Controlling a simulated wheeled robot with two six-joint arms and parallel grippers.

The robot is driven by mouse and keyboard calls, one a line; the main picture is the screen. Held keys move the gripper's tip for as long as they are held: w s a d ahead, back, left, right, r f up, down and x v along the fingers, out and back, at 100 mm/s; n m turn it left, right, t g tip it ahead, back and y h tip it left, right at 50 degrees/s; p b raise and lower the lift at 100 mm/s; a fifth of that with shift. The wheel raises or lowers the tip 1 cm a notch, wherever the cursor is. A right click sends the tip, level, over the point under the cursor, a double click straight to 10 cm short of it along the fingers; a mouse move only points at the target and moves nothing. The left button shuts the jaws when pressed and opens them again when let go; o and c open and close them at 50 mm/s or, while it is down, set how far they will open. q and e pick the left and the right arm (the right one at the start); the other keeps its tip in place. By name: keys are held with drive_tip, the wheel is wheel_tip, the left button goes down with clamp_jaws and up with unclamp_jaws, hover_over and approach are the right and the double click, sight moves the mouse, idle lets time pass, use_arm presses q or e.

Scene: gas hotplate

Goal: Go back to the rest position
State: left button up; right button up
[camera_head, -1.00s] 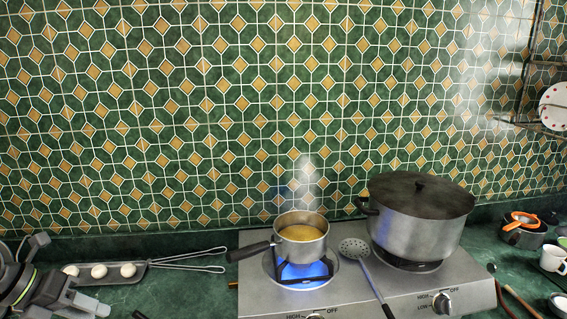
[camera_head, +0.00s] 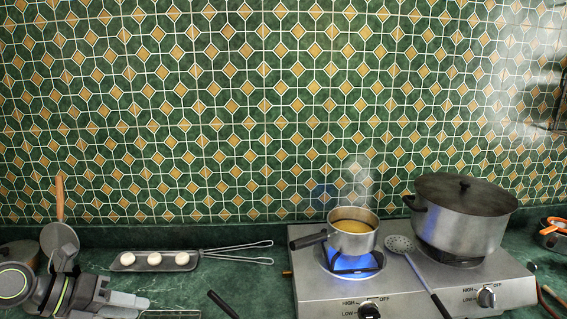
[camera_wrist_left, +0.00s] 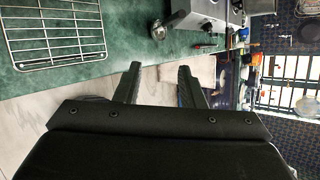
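My left gripper (camera_head: 138,302) is at the lower left of the head view, over the counter in front of a dark tray (camera_head: 128,266) with white round items. In the left wrist view its two fingers (camera_wrist_left: 158,84) stand apart with nothing between them. They point past the front edge of the green counter (camera_wrist_left: 130,52), and pale floor shows beyond. My right gripper is in neither current view.
A saucepan (camera_head: 352,241) of yellow liquid sits over a blue flame on the hotplate (camera_head: 420,296). A large lidded pot (camera_head: 463,222) stands right of it. A skimmer (camera_head: 400,244) lies between them. A wire rack (camera_wrist_left: 52,30) lies on the counter.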

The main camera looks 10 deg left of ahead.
use_arm(q)
drive_tip(key=s+a+f+n+t+y, duration=0.25)
drive_tip(key=f+n+t+y, duration=0.35)
drive_tip(key=n, duration=0.8)
drive_tip(key=s+a+f+n+t+y, duration=0.25)
drive_tip(key=n+y, duration=0.45)
drive_tip(key=n, duration=0.6)
drive_tip(key=s+d+f+n+g+h, duration=0.2)
drive_tip(key=s+d+f+n+g, duration=0.2)
drive_tip(key=s+d+f+g, duration=0.3)
drive_tip(key=s+d+f+n+g+h, duration=0.1)
drive_tip(key=s+d+f+n+g, duration=0.3)
drive_tip(key=s+f, duration=0.4)
wheel_tip(320, 180, down, 24)
drive_tip(key=s+a+m+g, duration=0.1)
drive_tip(key=a+g, duration=0.1)
drive_tip(key=s+d+f, duration=0.1)
drive_tip(key=s+f, duration=1.4)
drive_tip(key=f, duration=0.1)
drive_tip(key=shift+s+d+g+h, duration=0.2)
drive_tip(key=shift+g+h, duration=0.2)
drive_tip(key=shift+g, duration=0.05)
